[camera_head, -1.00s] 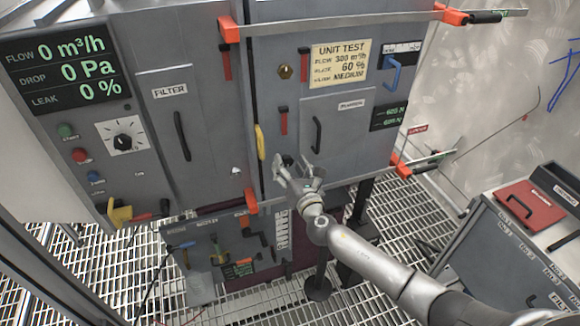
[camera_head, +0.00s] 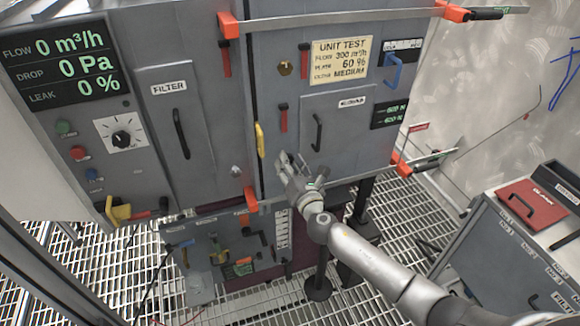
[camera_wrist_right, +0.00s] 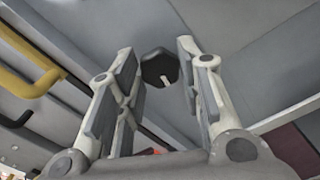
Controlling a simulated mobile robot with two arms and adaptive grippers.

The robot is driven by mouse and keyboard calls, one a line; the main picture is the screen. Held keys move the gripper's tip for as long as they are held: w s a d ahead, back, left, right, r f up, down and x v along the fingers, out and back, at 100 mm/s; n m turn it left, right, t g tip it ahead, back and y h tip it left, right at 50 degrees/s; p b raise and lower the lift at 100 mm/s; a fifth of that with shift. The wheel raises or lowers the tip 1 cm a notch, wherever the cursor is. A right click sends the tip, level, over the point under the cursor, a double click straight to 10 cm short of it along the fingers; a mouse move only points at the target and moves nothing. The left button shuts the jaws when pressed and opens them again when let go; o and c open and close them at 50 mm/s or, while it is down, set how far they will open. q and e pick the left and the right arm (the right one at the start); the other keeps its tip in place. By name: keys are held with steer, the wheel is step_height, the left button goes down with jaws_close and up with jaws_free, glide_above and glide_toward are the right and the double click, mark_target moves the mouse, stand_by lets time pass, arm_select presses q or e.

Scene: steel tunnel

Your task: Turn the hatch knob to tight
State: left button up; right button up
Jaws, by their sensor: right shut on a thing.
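The hatch knob (camera_wrist_right: 160,68) is a dark, faceted knob with a white pointer line, seen in the right wrist view on the grey cabinet front. My right gripper (camera_wrist_right: 158,58) has a finger on each side of it and is shut on it. In the head view my right gripper (camera_head: 285,162) is at the lower left of the right cabinet door (camera_head: 340,145), and it hides the knob. My left gripper is not in view. Any tight marking by the knob cannot be made out.
A yellow handle (camera_head: 260,140) sits just left of my right gripper and also shows in the wrist view (camera_wrist_right: 38,75). Orange-ended bars (camera_head: 250,200) stick out from the cabinet edges. A lower panel (camera_head: 205,255) lies below. A grey cart (camera_head: 515,240) stands right.

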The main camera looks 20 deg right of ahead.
steer(key=shift+f+m+p, duration=0.15)
steer(key=shift+m+p, duration=0.45)
steer(key=shift+m, duration=16.2)
steer(key=o, duration=1)
